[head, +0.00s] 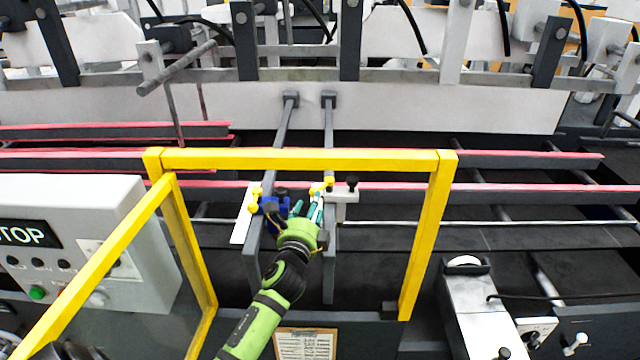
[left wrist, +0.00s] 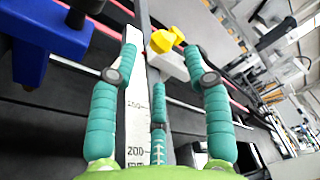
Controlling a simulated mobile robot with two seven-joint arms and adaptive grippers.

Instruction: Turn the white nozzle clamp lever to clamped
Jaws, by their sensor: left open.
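A white nozzle block (head: 345,195) sits on the right grey bar behind the yellow frame, with a black knob on top. A small yellow lever (head: 328,182) is at its left side. In the left wrist view the yellow lever (left wrist: 165,40) stands on the white block (left wrist: 172,64), ahead of the fingertips. My left gripper (head: 313,203) is just in front of the block; its teal fingers (left wrist: 160,75) are spread apart with nothing held. I cannot tell whether the fingers touch the lever.
A blue block (head: 273,207) with yellow parts is close left of my gripper. A white scale (left wrist: 135,100) runs beside it. The yellow guard frame (head: 300,160) surrounds my arm. A control panel (head: 80,215) stands left, a grey unit (head: 480,305) right.

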